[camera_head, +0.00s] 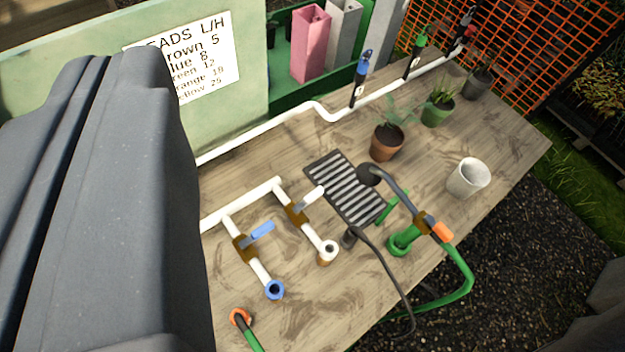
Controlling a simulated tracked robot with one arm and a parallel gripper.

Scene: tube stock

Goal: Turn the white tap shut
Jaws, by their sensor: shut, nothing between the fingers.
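The white tap has a brass-coloured body (295,213) on a white branch pipe, with a white lever (313,197) pointing up and right. The lever looks roughly crosswise to its branch pipe. The branch ends in a white-rimmed outlet (328,250) at the near end. To its left is a similar tap with a blue lever (260,233), also roughly crosswise, and a blue-rimmed outlet (275,290). My gripper's fingertips do not show. A large dark grey part of mine fills the left side and hides that end of the bench. Nothing covers the white lever.
A striped black mat (345,186), a hose with a black head (371,176), a terracotta plant pot (386,143) and a white pot (468,179) are right of the taps. An orange-ended green hose (241,317) lies at the near left. A white supply pipe runs along the back.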

